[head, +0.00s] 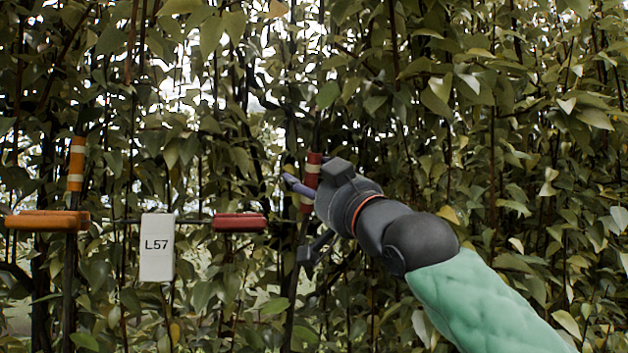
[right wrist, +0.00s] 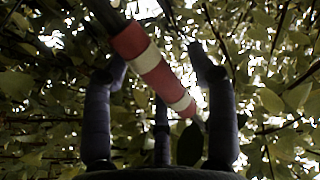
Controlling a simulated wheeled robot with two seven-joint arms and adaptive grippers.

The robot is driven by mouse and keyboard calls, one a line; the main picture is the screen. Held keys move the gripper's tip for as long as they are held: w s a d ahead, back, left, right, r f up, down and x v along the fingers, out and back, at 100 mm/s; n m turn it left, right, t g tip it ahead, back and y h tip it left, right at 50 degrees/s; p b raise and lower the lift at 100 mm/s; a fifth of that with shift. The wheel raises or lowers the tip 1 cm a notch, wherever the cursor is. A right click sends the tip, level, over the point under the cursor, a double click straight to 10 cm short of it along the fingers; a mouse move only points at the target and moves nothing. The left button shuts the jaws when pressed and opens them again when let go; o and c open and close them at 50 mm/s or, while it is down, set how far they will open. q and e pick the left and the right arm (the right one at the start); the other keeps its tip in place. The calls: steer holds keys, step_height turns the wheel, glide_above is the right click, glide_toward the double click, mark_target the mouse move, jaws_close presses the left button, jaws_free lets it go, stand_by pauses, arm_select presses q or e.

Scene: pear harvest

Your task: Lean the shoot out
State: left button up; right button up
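The shoot is a thin dark stem with a red-and-white band (head: 312,170) in the middle of the head view. My right gripper (head: 297,216) is at this band, reaching in from the right, with its fingers spread apart. In the right wrist view the red-and-white band (right wrist: 155,68) runs slantwise across the space between the finger tips. The fingers stand clear on both sides and are not closed on it. How deep the shoot sits between them is hard to tell. My left gripper is not in view.
An orange-and-white band (head: 76,164) marks another stem at the left. An orange bar (head: 45,221) and a red bar (head: 239,222) lie along a thin wire. A white tag reading L57 (head: 157,247) hangs between them. Dense leaves fill the surroundings.

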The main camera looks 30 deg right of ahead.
steer(key=shift+s+r, duration=0.1)
steer(key=shift+s, duration=0.05)
steer(key=shift+s, duration=0.3)
steer(key=v, duration=1.1)
steer(key=shift+f, duration=0.3)
steer(key=shift+s, duration=0.1)
